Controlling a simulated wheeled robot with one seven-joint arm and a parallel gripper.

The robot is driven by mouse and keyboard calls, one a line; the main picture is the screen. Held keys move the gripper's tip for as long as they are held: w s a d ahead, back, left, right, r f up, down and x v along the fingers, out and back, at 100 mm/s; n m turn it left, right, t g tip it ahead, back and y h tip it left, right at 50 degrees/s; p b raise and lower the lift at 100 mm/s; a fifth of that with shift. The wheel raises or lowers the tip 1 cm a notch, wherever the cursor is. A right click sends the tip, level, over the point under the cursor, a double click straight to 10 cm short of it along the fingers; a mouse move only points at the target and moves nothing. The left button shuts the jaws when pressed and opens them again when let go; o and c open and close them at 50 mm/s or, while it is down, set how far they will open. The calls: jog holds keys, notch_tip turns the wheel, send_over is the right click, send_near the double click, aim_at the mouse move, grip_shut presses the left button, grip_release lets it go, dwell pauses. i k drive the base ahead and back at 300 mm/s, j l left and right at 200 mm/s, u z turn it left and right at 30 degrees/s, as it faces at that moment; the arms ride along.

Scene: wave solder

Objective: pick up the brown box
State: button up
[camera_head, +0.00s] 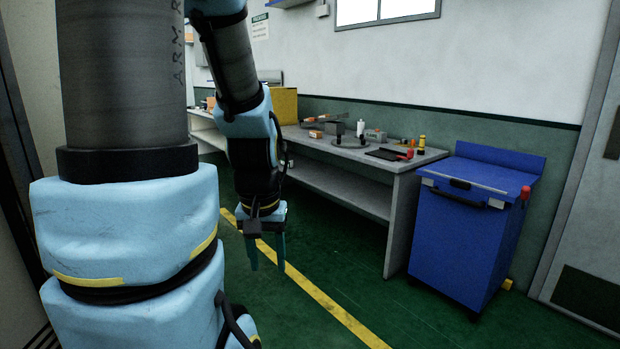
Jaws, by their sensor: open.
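A small brown box (315,134) appears to lie on the grey workbench (395,167), near its front edge and left of the white bottle. It is small in this view, so I cannot be sure of its details. My gripper (267,262) hangs pointing down in front of the bench, left of centre. Its two fingers are apart with nothing between them. It is well away from the brown box, lower and to the left in the picture.
A yellow box (284,106) stands farther back. A white bottle (360,128), a black tray (383,155) and several small tools crowd the bench top. A blue cabinet (462,238) stands at its right end. The green floor (330,255) in front looks clear.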

aim_at(314, 134)
jog(key=i+z, duration=0.15)
jog(key=i, duration=2.7)
jog(key=i+l+u, duration=0.15)
jog(key=i, duration=0.55)
jog(key=i+l, duration=0.1)
jog(key=i, duration=0.6)
jog(key=i+l+u, duration=0.15)
jog(key=i+u, duration=0.3)
jog(key=i+l+u, duration=0.45)
jog(key=i, duration=0.15)
